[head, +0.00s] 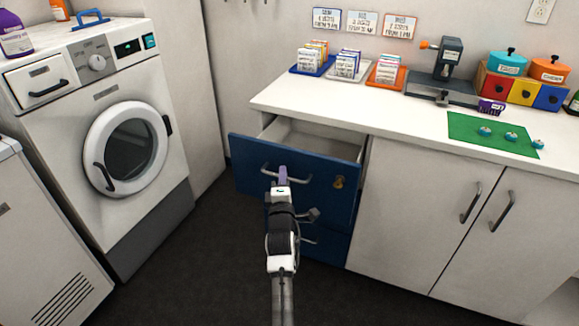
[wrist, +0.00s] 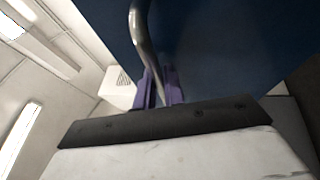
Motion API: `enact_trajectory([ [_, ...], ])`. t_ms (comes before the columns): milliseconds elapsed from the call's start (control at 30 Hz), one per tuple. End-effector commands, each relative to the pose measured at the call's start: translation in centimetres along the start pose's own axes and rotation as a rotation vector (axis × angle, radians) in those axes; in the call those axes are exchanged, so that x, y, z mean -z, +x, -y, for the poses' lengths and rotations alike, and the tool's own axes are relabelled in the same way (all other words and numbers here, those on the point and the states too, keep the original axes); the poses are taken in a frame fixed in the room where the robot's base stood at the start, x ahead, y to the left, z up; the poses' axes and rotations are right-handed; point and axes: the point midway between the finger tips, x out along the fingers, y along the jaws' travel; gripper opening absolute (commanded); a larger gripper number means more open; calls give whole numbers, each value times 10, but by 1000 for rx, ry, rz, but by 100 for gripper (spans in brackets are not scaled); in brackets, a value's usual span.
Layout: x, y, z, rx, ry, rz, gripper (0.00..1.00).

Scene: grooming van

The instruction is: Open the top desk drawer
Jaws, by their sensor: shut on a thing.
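The top desk drawer (head: 335,195) has a blue front and stands pulled out from the desk, with its pale, empty-looking inside (head: 315,138) showing from above. Its metal bar handle (head: 268,172) runs across the front, and a brass lock (head: 339,182) sits to the right. My gripper (head: 283,176) is at the handle with its purple fingers. In the wrist view, my gripper (wrist: 160,90) is shut with the handle (wrist: 143,35) between its fingers, against the blue front (wrist: 220,45).
A lower blue drawer (head: 325,245) is beneath, closed. The white counter (head: 400,120) above holds card trays, a press and a green mat (head: 490,134). A washing machine (head: 105,140) stands at left. Dark floor (head: 190,245) is clear between.

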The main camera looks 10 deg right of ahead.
Motion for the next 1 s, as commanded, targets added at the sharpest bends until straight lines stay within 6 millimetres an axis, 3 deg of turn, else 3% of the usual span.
enact_trajectory([
  [200, 19, -45, -8, 0, 0, -2, 0],
  [400, 30, -71, -14, -1, -1, -1, 0],
  [600, 34, -82, -17, -1, 0, -1, 0],
  [1000, 35, -85, -19, -2, 0, 0, 0],
])
